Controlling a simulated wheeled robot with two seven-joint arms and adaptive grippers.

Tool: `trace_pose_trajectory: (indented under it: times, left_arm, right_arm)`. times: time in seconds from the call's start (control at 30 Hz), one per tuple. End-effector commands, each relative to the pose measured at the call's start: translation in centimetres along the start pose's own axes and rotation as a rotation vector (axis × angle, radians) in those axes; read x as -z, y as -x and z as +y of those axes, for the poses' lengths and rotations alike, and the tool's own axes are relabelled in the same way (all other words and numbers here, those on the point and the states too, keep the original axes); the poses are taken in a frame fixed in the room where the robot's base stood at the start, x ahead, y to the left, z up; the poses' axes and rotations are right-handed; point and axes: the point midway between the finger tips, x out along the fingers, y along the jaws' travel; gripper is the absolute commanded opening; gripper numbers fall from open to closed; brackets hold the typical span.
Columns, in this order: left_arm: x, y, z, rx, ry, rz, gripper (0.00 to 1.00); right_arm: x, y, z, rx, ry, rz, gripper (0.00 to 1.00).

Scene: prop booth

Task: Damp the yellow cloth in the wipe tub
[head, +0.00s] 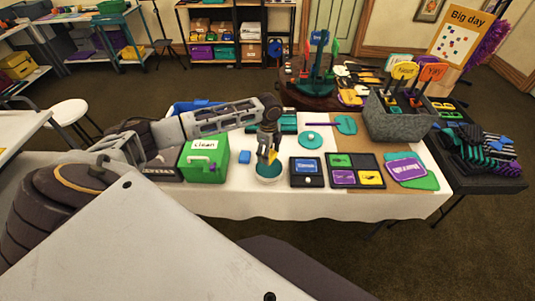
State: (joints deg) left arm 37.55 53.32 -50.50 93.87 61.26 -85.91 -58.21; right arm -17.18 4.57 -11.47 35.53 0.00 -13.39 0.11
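The wipe tub appears to be the small round teal-and-white tub (268,177) near the front edge of the white table. My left gripper (267,158) reaches in from the left and points down over this tub. The yellow cloth (272,156) shows as a small yellow patch between its fingers, and the gripper looks shut on it. The cloth is at the tub's opening. Whether it touches what is inside the tub is too small to tell. My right gripper is out of view.
A teal round lid-like disc (311,140) lies behind. A grey bin of signs (400,118) stands further right.

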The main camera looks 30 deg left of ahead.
Motion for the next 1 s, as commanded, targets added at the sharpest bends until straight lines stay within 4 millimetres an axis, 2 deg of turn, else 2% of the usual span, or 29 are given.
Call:
trace_pose_trajectory:
  times: [0.37,1.0]
  left_arm:
    - [0.18,0.03,-0.46,0.000,-0.186,-0.001,0.41]
    - [0.18,-0.32,-0.44,0.000,-0.197,-0.001,0.41]
  right_arm:
    - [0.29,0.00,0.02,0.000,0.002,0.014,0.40]
    - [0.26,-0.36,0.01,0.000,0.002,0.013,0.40]
